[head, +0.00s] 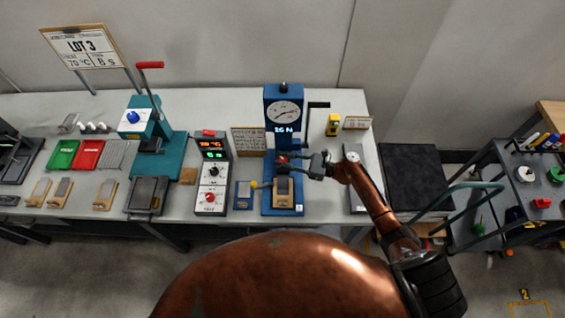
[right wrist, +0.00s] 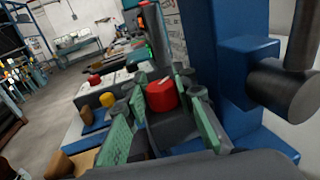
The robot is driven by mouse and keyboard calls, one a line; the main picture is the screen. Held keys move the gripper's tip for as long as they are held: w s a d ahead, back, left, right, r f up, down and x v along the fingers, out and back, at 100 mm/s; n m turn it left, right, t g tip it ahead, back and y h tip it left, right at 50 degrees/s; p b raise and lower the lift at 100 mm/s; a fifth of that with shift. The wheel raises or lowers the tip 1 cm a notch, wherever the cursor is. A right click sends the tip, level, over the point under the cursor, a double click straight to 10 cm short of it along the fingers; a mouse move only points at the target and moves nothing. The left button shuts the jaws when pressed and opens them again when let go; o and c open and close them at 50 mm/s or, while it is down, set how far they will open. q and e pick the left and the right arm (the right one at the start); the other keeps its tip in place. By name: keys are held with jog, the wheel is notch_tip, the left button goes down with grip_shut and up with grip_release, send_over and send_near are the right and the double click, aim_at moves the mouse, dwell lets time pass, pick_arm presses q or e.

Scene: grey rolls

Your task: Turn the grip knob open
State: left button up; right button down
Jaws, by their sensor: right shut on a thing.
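The blue pull tester (head: 283,110) stands on the bench, with a round dial and a lit readout that looks like "16 N". Its red grip knob (head: 281,159) is low on the column and partly covered by my right gripper (head: 290,163). In the right wrist view the red knob (right wrist: 162,95) sits between the green-padded fingers, which are shut on it. A white mark shows on top of the knob. My copper right arm reaches in from the lower right. My left gripper is not in view.
A crank handle (head: 318,105) sticks out at the tester's right. A control box (head: 212,172) with lit displays stands to its left. A small blue block with a yellow knob (head: 245,193) is between them. A teal press (head: 155,135) is farther left.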

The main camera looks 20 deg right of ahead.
jog(key=shift+f+n+g+y+b, duration=0.1)
jog(key=shift+n+g+y+b, duration=0.3)
jog(key=shift+n+g+b, duration=0.35)
jog(key=c, duration=1.8)
grip_release()
jog(key=shift+d, duration=0.1)
jog(key=shift+c, duration=0.2)
jog(key=v, duration=1.2)
